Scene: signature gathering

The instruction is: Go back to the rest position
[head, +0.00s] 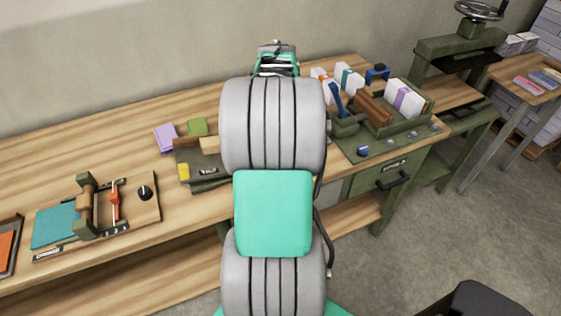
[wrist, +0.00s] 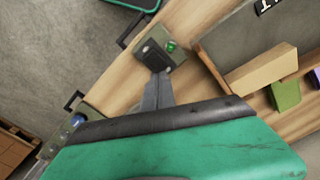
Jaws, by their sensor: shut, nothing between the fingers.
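My arm stands upright in the middle of the head view, folded over the front of the workbench (head: 100,120). My gripper (wrist: 160,78) shows in the wrist view as two grey fingers close together, shut and empty, beyond my green and black wrist housing. In the head view the fingers are hidden behind my arm.
A dark tray (head: 208,178) with blocks sits left of my arm. A green holder (head: 372,145) with wrapped stacks (head: 405,98) stands to the right. A wooden fixture with a teal sheet (head: 55,227) lies at left. A press (head: 455,50) stands beyond. Open floor (head: 430,235) lies front right.

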